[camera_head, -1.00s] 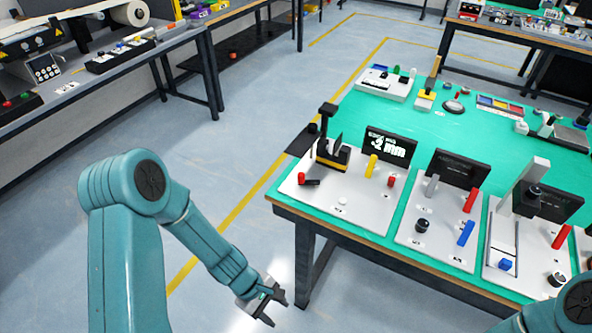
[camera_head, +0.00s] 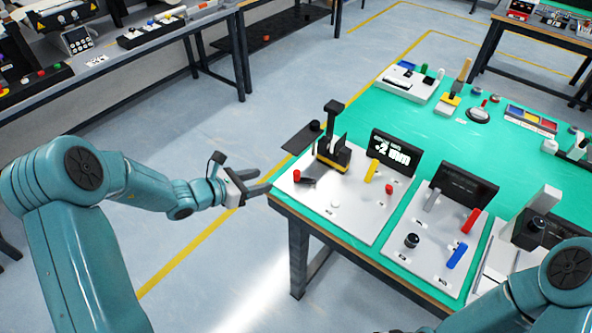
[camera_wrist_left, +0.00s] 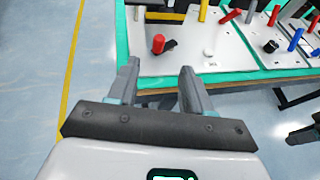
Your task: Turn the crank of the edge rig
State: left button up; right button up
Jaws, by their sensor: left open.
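The edge rig (camera_head: 334,205) is a white plate at the table's near left corner. It carries a black and yellow fixture (camera_head: 333,152), a dark display reading "2 mm" (camera_head: 396,152), and a yellow lever (camera_head: 371,171). Its crank, a dark arm with a red knob (camera_head: 297,176), lies near the plate's left edge; the red knob also shows in the left wrist view (camera_wrist_left: 158,43). My left gripper (camera_head: 268,182) is open and empty, just left of the table edge, short of the crank. In the left wrist view its fingers (camera_wrist_left: 160,80) point toward the plate. My right gripper is not clearly visible.
Neighbouring panels with a red lever (camera_head: 471,221), a blue lever (camera_head: 457,256) and a black knob (camera_head: 411,240) stand right of the rig. A dark flat strip (camera_head: 302,137) juts past the table's left edge. Open floor lies left of the table.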

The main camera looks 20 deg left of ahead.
aim_at(295, 172)
pick_arm(q)
jog(key=p+x, duration=0.2)
jog(key=x, duration=1.1)
jog(key=shift+w+d+f, duration=0.15)
jog(key=shift+f, duration=0.1)
jog(key=shift+w+f, duration=0.25)
jog(key=shift+w, duration=0.05)
jog(key=shift+s+r, duration=0.1)
jog(key=shift+r, duration=0.05)
jog(key=shift+d, duration=0.3)
jog(key=shift+w, duration=0.25)
jog(key=c, duration=0.4)
jog(key=shift+a, duration=0.2)
jog(key=c, duration=0.5)
jog(key=shift+s, duration=0.1)
grip_shut()
